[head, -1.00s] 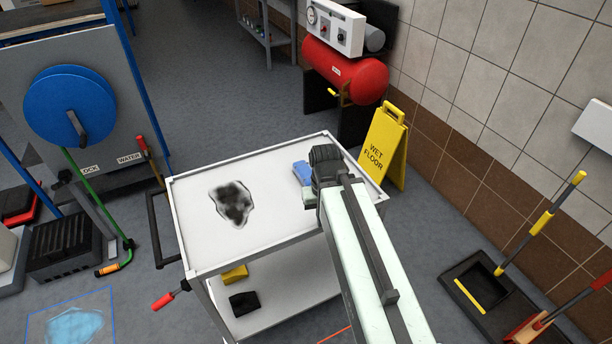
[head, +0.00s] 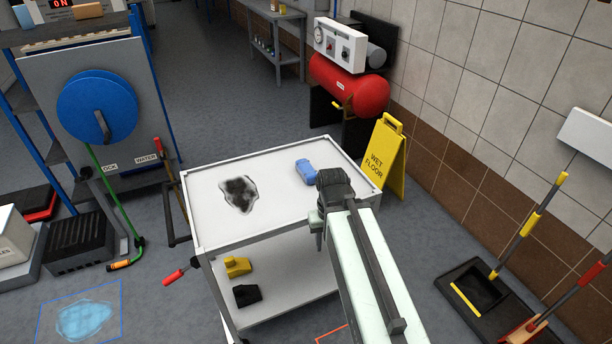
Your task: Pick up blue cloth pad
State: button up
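The blue cloth pad (head: 306,171) lies on the white top of the cart (head: 273,198), toward its far right part. A paler edge shows along its left side. My arm reaches up from the bottom of the head view, and my gripper (head: 318,238) points down near the cart's right front edge. It is nearer to me than the pad and apart from it. The arm's end hides most of the gripper, so its opening does not show.
A dark smudge (head: 239,194) marks the cart top. A yellow item (head: 237,266) and a black item (head: 246,295) lie on its lower shelf. A yellow wet floor sign (head: 385,160) and a red tank (head: 349,85) stand behind right. A blue puddle (head: 85,319) is on the floor at left.

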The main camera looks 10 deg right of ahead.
aim_at(303, 166)
jog(key=u, duration=3.95)
jog(key=k, duration=1.65)
jog(key=z, duration=1.75)
jog(key=i, duration=1)
jog(key=u, duration=0.1)
